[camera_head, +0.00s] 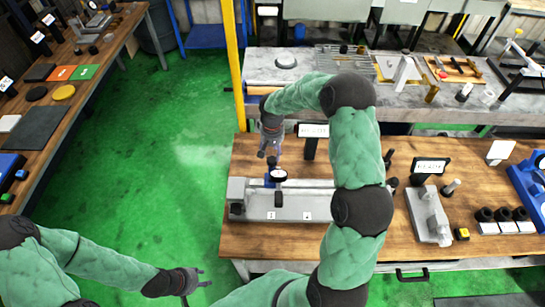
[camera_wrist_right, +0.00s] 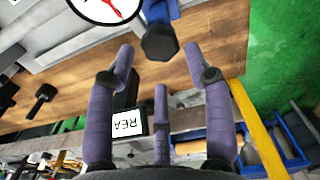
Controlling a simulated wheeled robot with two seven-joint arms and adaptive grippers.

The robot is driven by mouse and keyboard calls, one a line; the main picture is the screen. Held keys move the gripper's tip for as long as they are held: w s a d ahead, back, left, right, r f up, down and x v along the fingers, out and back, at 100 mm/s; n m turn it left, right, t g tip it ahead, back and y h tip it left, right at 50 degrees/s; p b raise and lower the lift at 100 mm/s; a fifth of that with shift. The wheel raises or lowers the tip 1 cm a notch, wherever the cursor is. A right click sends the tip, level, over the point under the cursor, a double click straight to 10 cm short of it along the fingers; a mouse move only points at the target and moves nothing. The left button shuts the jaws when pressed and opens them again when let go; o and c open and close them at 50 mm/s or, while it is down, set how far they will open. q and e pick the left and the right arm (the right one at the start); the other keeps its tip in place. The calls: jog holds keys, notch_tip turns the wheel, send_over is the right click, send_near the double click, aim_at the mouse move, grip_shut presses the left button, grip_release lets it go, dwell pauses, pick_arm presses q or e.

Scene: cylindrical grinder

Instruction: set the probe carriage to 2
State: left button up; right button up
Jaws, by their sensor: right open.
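The probe carriage, with a white dial (camera_head: 278,174) and a blue part (camera_head: 269,181), sits on a long grey bench rail (camera_head: 238,196) near its left end. Two small white number plates (camera_head: 271,215) (camera_head: 307,215) are on the rail's front; their digits are too small to read surely. The carriage stands about above the left plate. My right gripper (camera_head: 268,152) is open just above and behind the carriage. In the right wrist view its fingers (camera_wrist_right: 160,70) are spread near the carriage's dark knob (camera_wrist_right: 160,42), not closed on it. My left gripper (camera_head: 203,282) is open and empty over the floor.
A small readout sign (camera_head: 313,130) stands behind the rail. My right arm hides the rail's right part. A grey fixture (camera_head: 430,217), a yellow button box (camera_head: 462,234) and black-topped blocks (camera_head: 505,222) stand on the wooden table to the right. A grey bench (camera_head: 255,68) lies behind.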

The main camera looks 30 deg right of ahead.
aim_at(272, 159)
jog(key=shift+f, duration=2.5)
